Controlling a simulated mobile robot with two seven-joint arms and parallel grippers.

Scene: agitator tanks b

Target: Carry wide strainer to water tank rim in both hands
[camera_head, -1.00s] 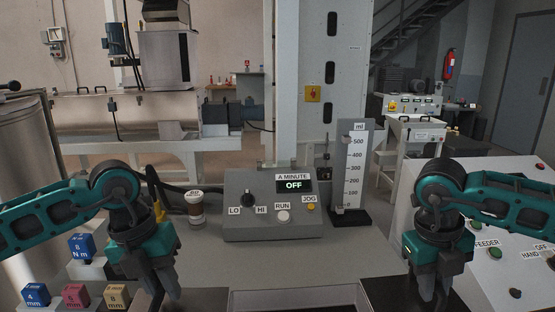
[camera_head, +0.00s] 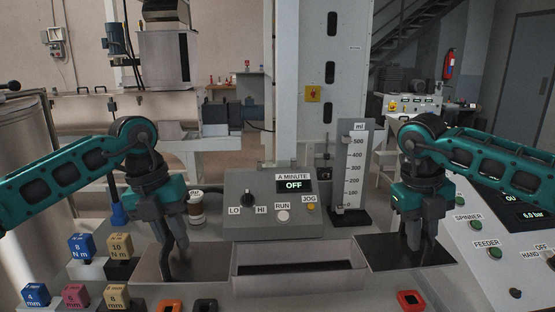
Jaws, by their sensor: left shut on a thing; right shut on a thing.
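The wide strainer (camera_head: 300,284) looks like a pale box with an open, dark top and a flat dark flange at each side. It is held roughly level in front of the control box. My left gripper (camera_head: 178,272) is shut on its left flange. My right gripper (camera_head: 420,250) is shut on its right flange. The fingertips' exact grip and the strainer's underside are hidden. A large steel tank (camera_head: 22,160) stands at the far left; I cannot tell whether it is the water tank.
The control box (camera_head: 270,206) reads OFF and stands just behind the strainer. A measuring scale (camera_head: 353,170) stands at its right, a cup (camera_head: 196,208) at its left. Labelled blocks (camera_head: 80,247) are at left. A sloping button panel (camera_head: 470,265) is at right.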

